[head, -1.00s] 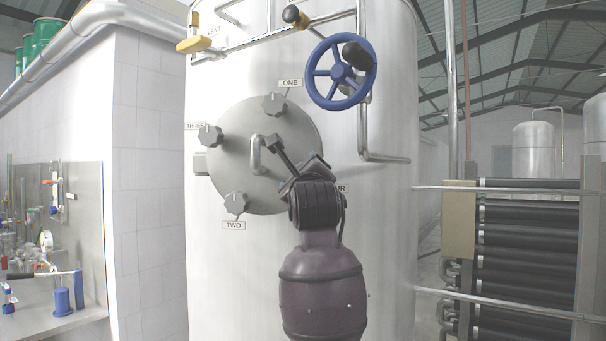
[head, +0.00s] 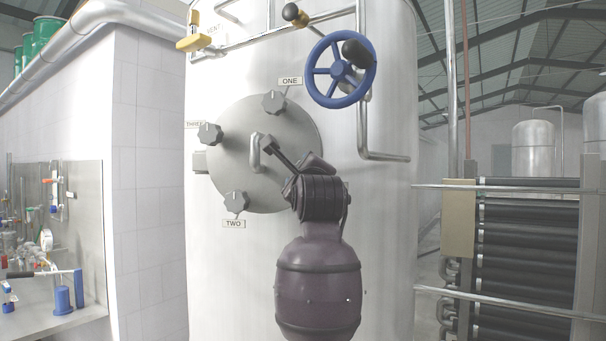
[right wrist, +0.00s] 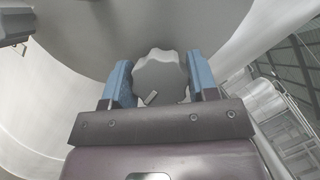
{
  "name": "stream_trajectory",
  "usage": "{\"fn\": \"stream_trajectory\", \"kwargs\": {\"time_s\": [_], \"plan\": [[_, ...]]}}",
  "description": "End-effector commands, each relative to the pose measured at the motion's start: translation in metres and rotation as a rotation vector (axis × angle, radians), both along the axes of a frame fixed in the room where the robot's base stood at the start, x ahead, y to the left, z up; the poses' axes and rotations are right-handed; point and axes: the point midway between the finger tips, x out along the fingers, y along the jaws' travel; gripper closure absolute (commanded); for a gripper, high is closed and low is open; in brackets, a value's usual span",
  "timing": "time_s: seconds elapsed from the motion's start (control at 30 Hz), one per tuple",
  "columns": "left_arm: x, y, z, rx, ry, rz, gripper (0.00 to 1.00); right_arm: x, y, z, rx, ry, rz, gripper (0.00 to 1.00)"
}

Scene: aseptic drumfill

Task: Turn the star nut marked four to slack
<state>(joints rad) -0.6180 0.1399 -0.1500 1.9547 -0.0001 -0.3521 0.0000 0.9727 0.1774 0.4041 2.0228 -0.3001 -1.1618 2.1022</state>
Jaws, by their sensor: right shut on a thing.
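A round grey hatch cover (head: 235,140) sits on the steel tank, with star nuts labelled ONE (head: 274,102), TWO (head: 236,202) and THREE (head: 210,134) around its rim. The nut marked four is hidden behind my right gripper in the head view, and its label is covered too. In the right wrist view the star nut four (right wrist: 160,78) sits between the two blue fingers of my right gripper (right wrist: 161,84), which is shut on it. A small pale mark shows on its face. My left gripper is not in view.
A blue handwheel (head: 340,72) stands out from the tank above right of the hatch. A bent hatch handle (head: 256,155) and pipework are close by. A bench with small apparatus (head: 60,295) is at far left; a dark roller rack (head: 528,245) is at right.

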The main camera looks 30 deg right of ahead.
Motion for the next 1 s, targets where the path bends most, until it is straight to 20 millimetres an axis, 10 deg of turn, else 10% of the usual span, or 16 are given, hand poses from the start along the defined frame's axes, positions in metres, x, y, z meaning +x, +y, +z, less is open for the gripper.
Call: {"fn": "stream_trajectory", "kwargs": {"time_s": [1.0], "plan": [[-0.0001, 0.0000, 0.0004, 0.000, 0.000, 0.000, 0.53, 0.0003, 0.0004, -0.0011, -0.668, 0.640, 0.002, 0.70]]}}
